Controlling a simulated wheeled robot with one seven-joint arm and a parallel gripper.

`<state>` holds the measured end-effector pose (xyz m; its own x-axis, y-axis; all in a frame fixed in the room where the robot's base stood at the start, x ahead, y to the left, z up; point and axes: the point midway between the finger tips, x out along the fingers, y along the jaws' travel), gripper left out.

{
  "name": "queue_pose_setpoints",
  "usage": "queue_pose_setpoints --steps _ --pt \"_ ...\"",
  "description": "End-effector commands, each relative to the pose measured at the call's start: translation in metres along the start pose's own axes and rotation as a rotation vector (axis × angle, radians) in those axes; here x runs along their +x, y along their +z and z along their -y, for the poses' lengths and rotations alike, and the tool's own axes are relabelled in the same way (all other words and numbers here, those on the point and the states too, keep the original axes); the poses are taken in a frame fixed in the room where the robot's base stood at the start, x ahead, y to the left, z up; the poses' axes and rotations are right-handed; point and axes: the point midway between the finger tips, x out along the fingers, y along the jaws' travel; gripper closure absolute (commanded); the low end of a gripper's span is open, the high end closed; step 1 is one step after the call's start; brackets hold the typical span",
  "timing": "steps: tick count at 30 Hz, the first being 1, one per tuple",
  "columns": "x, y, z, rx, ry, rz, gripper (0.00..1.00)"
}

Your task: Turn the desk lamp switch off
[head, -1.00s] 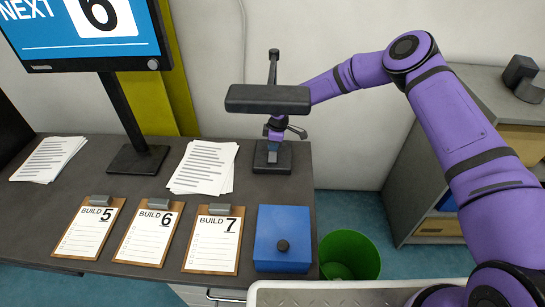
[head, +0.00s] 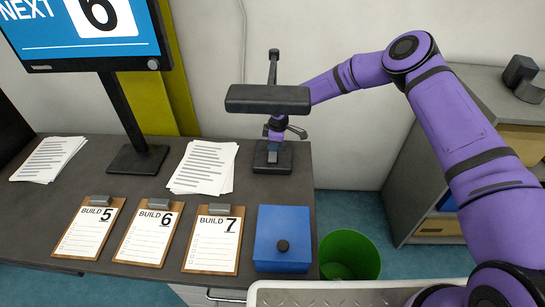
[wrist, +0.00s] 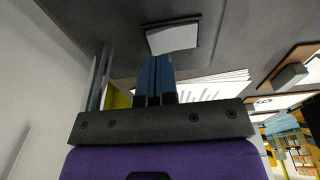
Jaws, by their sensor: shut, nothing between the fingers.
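The desk lamp has a dark flat head (head: 267,99) on a thin post, above a dark square base (head: 286,163) at the right back of the desk. My gripper (head: 274,146) is under the lamp head, pointing down at the base. In the wrist view its two blue fingers (wrist: 155,60) are together, with nothing between them. Just beyond the fingertips is a pale, square plate (wrist: 172,38) on a dark surface, which looks like the switch on the base. I cannot tell whether the fingertips touch it, or which way it is set. The lamp post (wrist: 101,75) stands left of the fingers.
A blue box (head: 283,235) with a dark knob stands at the desk's front right corner. Papers (head: 203,166) lie left of the base. Several clipboards (head: 212,243) lie along the front. A monitor (head: 85,35) stands at left. A green bin (head: 350,255) is on the floor.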

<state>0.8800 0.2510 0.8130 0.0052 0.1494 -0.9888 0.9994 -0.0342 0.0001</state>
Motion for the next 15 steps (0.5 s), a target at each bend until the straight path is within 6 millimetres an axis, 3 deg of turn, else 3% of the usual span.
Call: queue_pose_setpoints --steps 15 --pt "0.0067 0.0005 0.0002 0.000 0.000 -0.001 1.00"
